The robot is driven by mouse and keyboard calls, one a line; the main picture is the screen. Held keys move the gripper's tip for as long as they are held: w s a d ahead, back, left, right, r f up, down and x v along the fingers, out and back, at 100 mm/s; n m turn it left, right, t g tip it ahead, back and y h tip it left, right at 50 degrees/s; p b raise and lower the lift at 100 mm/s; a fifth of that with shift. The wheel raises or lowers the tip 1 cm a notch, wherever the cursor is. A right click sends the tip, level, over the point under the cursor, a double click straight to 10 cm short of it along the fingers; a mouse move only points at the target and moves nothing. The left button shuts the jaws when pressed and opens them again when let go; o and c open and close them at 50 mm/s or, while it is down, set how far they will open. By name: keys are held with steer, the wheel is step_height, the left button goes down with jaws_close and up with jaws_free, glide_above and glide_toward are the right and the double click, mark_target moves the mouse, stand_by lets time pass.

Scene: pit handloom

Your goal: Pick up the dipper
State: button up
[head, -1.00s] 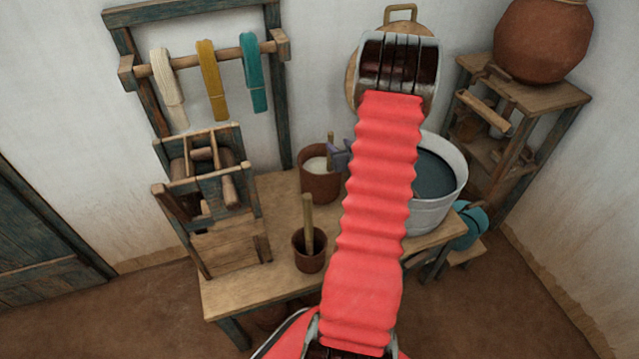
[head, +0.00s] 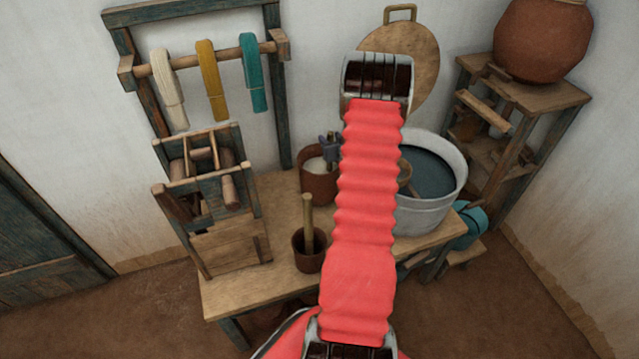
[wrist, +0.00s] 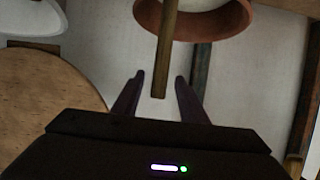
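A brown wooden handle, taken to be the dipper's (wrist: 168,45), rises out of a reddish-brown pot (head: 318,187) with pale contents on the table. The pot's rim (wrist: 240,22) also shows in the wrist view. My gripper (head: 330,147) is over this pot in the head view. In the wrist view my gripper (wrist: 160,80) is open, with the handle's free end between its two dark fingers and a gap on each side. I cannot tell how deep the handle sits between them. The handle's lower end is hidden in the pot.
A small pot with an upright stick (head: 308,245) stands in front. A wooden frame device (head: 225,245) stands left. The table's front (head: 245,292) is bare.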

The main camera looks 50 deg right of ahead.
steer(key=x, duration=0.5)
steer(key=shift+w, duration=0.1)
steer(key=shift+c, duration=0.4)
jaws_close()
stand_by(0.4)
